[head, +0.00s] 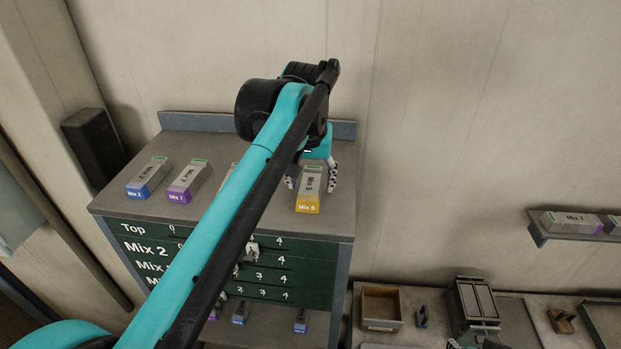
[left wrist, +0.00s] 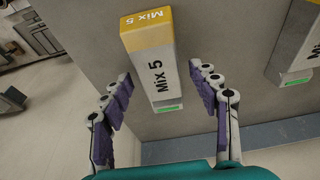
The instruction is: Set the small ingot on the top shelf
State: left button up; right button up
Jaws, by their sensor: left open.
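A grey ingot with a yellow end, marked Mix 5 (head: 310,188), lies at the right of the cabinet top (head: 205,208). It also shows in the left wrist view (left wrist: 151,62). My left gripper (head: 311,178) is over the ingot, open, one finger on each side; the left wrist view shows gaps between the fingers and the ingot. A blue-ended Mix 2 ingot (head: 148,178) and a purple-ended Mix 7 ingot (head: 188,181) lie further left. Another ingot is mostly hidden behind my left arm. My right gripper is out of view.
The green cabinet front (head: 305,268) carries rows marked Top and Mix 2, partly hidden by my arm. Small ingots (head: 301,321) lie on a lower level. A wall shelf (head: 580,234) at right holds ingots. A wooden box (head: 381,307) stands on the bench.

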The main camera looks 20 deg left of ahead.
pick_arm(q)
jog(key=shift+r, duration=0.25)
jog(key=shift+s+r, duration=0.15)
jog(key=shift+r, duration=0.2)
jog(key=v, duration=1.1)
jog(key=shift+b, duration=0.4)
jog(key=shift+s, duration=0.1)
